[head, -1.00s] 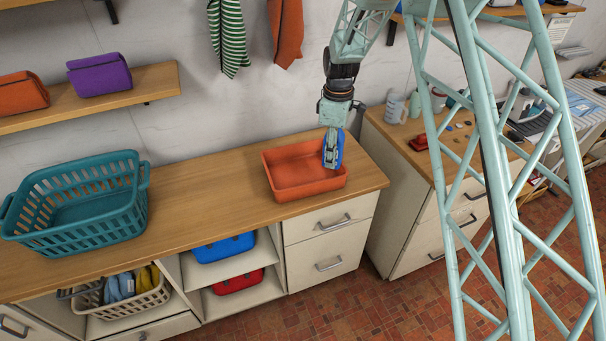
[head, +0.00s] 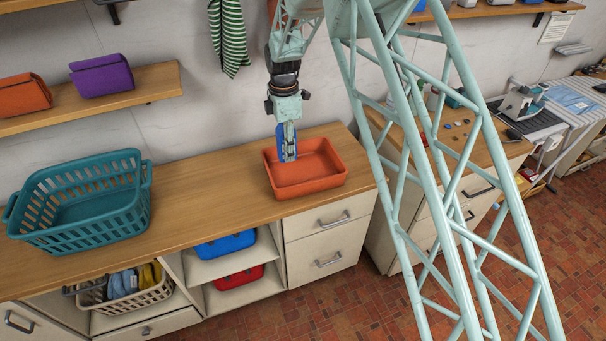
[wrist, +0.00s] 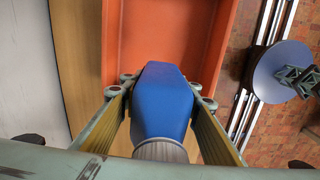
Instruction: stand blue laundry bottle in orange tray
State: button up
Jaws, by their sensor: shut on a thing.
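The blue laundry bottle (wrist: 164,98) is between the two fingers of my gripper (wrist: 162,92) in the wrist view, with its grey cap nearest the camera. In the head view the bottle (head: 281,143) shows as a blue strip beside my gripper (head: 289,152), which is shut on it and points down. The bottle is upright at the left end of the orange tray (head: 318,185). Its base is hidden in the head view, so I cannot tell whether it touches the tray floor. The tray (wrist: 178,38) is otherwise empty.
A teal basket (head: 85,215) stands at the left on the wooden counter (head: 215,197), with bare counter between it and the tray. A shelf (head: 120,98) with rolled orange and purple bags is on the wall. A striped cloth (head: 229,40) hangs behind the counter.

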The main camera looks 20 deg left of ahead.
jog(key=shift+f, duration=0.15)
jog(key=shift+f, duration=2.95)
jog(key=shift+f, duration=1.9)
jog(key=shift+f, duration=0.1)
jog(key=o, duration=1.1)
jog(key=shift+r, duration=6.1)
